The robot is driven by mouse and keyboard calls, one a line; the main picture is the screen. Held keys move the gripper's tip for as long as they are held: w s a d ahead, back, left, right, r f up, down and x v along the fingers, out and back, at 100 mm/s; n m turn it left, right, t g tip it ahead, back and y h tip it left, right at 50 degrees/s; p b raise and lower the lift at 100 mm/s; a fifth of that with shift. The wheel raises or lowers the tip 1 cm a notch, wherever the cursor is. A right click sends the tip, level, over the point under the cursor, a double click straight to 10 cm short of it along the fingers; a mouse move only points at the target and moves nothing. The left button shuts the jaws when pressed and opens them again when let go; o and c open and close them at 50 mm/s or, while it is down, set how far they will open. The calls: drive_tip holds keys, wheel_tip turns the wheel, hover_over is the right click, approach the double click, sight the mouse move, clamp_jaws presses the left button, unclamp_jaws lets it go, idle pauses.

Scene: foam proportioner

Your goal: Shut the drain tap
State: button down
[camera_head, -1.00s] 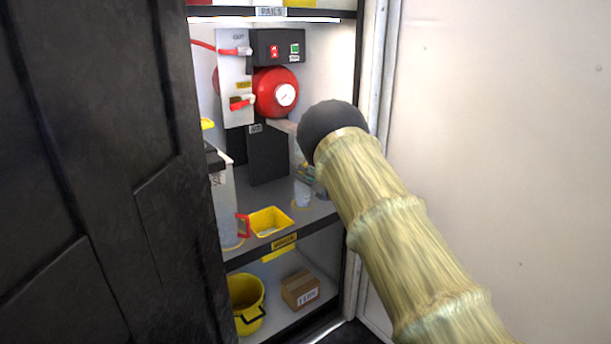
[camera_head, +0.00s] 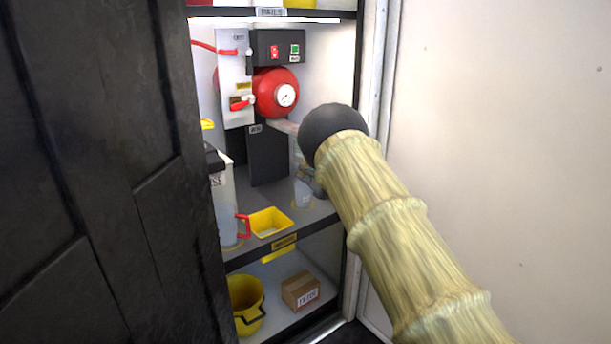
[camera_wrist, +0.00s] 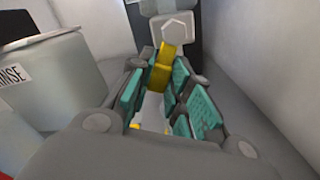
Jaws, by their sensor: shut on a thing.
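A yellow tap lever (camera_wrist: 163,66), which I take to be the drain tap, shows in the wrist view below a pale fitting (camera_wrist: 174,28). My gripper (camera_wrist: 166,88) has its teal pads on both sides of the lever and is shut on it. How far the tap is turned I cannot tell. In the head view, my gripper (camera_head: 313,180) is mostly hidden behind my arm, beside a clear vessel (camera_head: 302,190) on the middle shelf. The tap itself cannot be made out there.
A red tank with a gauge (camera_head: 276,94) and a panel with red-handled levers (camera_head: 236,80) stand behind. A yellow bucket (camera_head: 246,300) and a box (camera_head: 300,290) are below.

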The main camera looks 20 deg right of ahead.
drive_tip(key=shift+s+a+r+m+p, duration=0.15)
drive_tip(key=shift+a+r+m+p, duration=0.35)
drive_tip(key=shift+m, duration=1.55)
drive_tip(key=shift+s+a+r+m+p, duration=0.2)
drive_tip(key=shift+r+m+p, duration=0.6)
drive_tip(key=shift+m, duration=1.3)
drive_tip(key=shift+s+a+r+m+p, duration=0.1)
drive_tip(key=shift+a+r+m+p, duration=0.55)
drive_tip(key=shift+m, duration=1.4)
drive_tip(key=shift+d+r, duration=0.15)
drive_tip(key=shift+d, duration=0.1)
drive_tip(key=c, duration=1.3)
unclamp_jaws()
drive_tip(key=shift+w, duration=0.1)
